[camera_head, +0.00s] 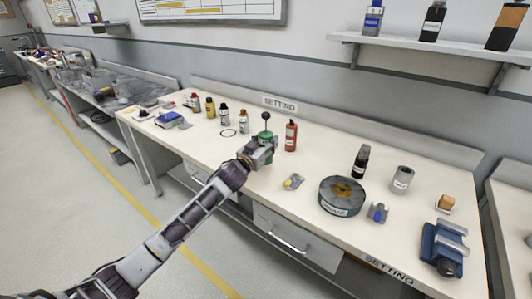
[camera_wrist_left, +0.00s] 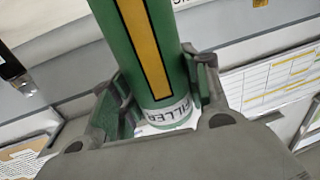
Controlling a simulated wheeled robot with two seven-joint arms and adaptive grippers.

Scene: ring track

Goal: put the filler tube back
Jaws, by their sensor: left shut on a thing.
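The filler tube (camera_wrist_left: 150,60) is green with a yellow stripe and a white label reading "FILLER" near its lower end in the left wrist view. My left gripper (camera_wrist_left: 155,105) is shut on it, with a finger on each side. In the head view the green tube (camera_head: 265,136) stands roughly upright in my left gripper (camera_head: 262,150), over the bench near its front middle. Whether its bottom touches the bench is hidden by the gripper. My right gripper is not in view.
A red bottle (camera_head: 291,136) stands close to the right of the tube. A round dark tin (camera_head: 341,196), a black bottle (camera_head: 361,161), a grey cylinder (camera_head: 402,179) and a blue vise (camera_head: 444,248) are farther right.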

